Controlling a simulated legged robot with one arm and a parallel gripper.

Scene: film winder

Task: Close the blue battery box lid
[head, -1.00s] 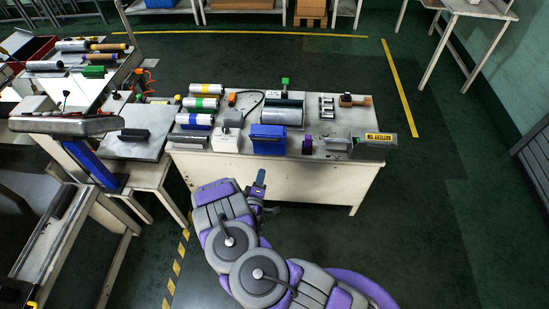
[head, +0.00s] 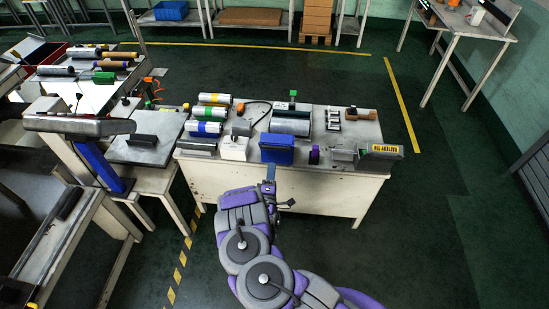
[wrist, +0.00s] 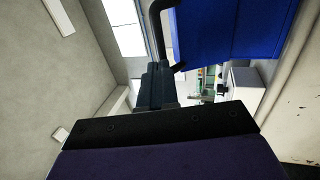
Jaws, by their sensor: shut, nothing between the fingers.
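The blue battery box (head: 277,153) stands at the front edge of the white table, a little left of the table's middle. The head view is too small to tell how its lid stands. In the wrist view a large blue surface of the box (wrist: 235,30) fills the upper right. My gripper (head: 271,172) is just in front of the box and below its front face, near the table's front edge. In the wrist view my gripper (wrist: 158,82) is shut and empty, to the left of the blue surface. I cannot tell whether it touches the box.
On the table (head: 300,190), a white box (head: 234,149) stands left of the blue box and a purple roll (head: 314,155) right of it. A large grey cylinder (head: 291,122) lies behind. A grey unit with a yellow label (head: 380,152) sits at the right end.

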